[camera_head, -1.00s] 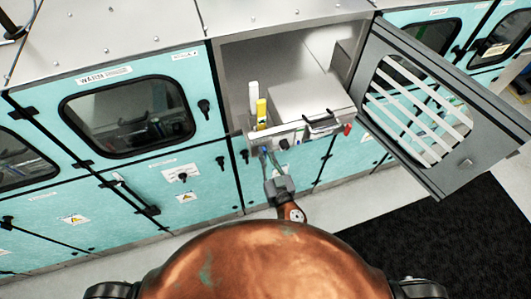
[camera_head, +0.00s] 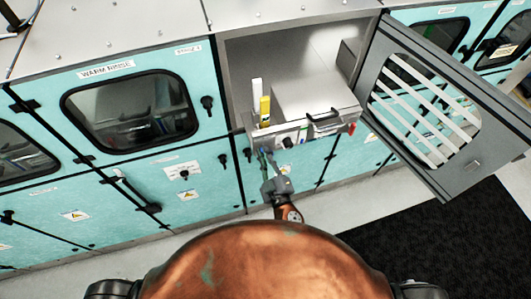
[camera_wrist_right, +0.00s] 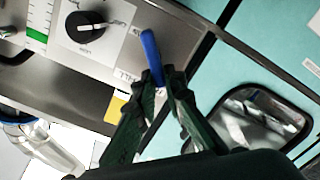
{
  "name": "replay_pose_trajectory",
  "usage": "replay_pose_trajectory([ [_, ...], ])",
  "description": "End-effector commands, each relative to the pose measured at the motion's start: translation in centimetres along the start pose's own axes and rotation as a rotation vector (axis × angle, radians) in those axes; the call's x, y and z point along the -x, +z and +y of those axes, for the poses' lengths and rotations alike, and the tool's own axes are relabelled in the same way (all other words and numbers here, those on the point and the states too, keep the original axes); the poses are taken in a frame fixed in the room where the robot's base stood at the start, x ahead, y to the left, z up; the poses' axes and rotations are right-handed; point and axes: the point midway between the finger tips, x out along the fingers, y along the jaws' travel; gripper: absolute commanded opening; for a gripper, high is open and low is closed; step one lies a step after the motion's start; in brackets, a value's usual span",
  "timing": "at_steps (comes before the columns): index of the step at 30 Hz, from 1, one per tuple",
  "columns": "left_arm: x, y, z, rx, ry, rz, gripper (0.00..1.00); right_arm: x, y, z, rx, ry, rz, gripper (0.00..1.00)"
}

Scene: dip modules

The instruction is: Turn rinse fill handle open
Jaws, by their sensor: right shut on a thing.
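The rinse fill handle is a blue lever (camera_wrist_right: 151,52) in the right wrist view, on the grey front panel beside an upside-down printed label. Its lower end lies between the dark fingertips of my right gripper (camera_wrist_right: 163,82), which is shut on it. In the head view my right gripper (camera_head: 266,160) reaches up to the lower left of the small panel (camera_head: 305,133) in the open bay. There the handle is mostly hidden by the fingers. My left gripper is in neither current view.
A black knob (camera_wrist_right: 88,27) sits close to the handle on the panel. A yellow gauge (camera_head: 265,111) stands above the panel's left end. A grey slatted door (camera_head: 470,162) hangs open on the right. Teal cabinets (camera_head: 125,205) continue to the left.

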Motion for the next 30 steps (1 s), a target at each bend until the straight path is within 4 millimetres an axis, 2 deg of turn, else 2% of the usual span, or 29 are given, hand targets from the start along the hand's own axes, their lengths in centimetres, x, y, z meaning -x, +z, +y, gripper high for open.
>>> replay_pose_trajectory([
  [18,-0.6,0.1,0.0,-0.001,0.0,0.0,0.4,0.0,0.4,-1.4,0.572,-0.001,0.002,0.0],
  [30,-0.6,0.1,0.0,-0.001,0.0,0.0,0.4,0.0,0.8,-1.9,0.802,-0.002,0.001,0.0],
])
